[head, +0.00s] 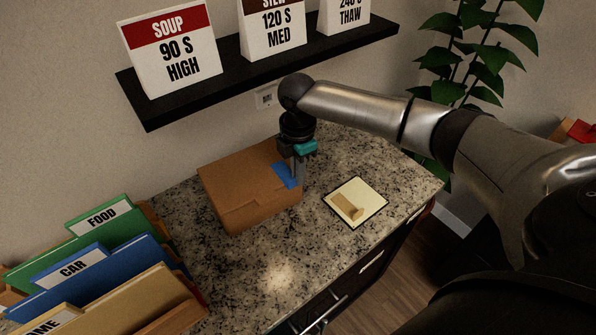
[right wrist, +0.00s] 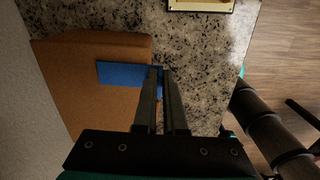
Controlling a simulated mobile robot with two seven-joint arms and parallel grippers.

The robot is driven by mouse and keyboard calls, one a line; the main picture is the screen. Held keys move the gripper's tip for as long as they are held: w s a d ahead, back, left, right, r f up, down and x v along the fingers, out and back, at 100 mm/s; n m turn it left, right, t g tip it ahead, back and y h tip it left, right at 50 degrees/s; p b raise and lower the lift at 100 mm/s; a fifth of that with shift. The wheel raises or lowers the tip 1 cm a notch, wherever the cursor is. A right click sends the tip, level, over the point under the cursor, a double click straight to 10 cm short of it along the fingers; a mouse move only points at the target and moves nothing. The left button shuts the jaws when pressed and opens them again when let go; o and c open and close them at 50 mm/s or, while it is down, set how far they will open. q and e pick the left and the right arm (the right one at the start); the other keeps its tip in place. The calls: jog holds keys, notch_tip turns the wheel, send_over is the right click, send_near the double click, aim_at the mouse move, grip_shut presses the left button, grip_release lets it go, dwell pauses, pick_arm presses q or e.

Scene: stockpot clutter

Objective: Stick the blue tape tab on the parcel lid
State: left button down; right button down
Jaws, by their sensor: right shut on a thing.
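The parcel is a brown cardboard box (head: 238,186) standing closed on the speckled counter. Its lid also fills the left of the right wrist view (right wrist: 85,112). My right gripper (head: 298,172) points down at the parcel's right edge, its fingers shut on one end of the blue tape tab (head: 285,175). In the right wrist view the tab (right wrist: 120,74) stretches left from the fingertips (right wrist: 160,72) across the lid's edge area. I cannot tell whether the tab touches the lid. My left gripper is not in view.
A cream pad with a tan piece on it (head: 372,195) lies right of the parcel. Folders in a wooden rack (head: 90,262) stand at the left. A black shelf with cards (head: 225,92) overhangs the back. The counter's front (head: 270,285) is clear.

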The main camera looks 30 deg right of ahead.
jog(key=c, duration=0.9)
grip_release()
notch_tip(320, 180, up, 6)
jog(key=p, duration=0.7)
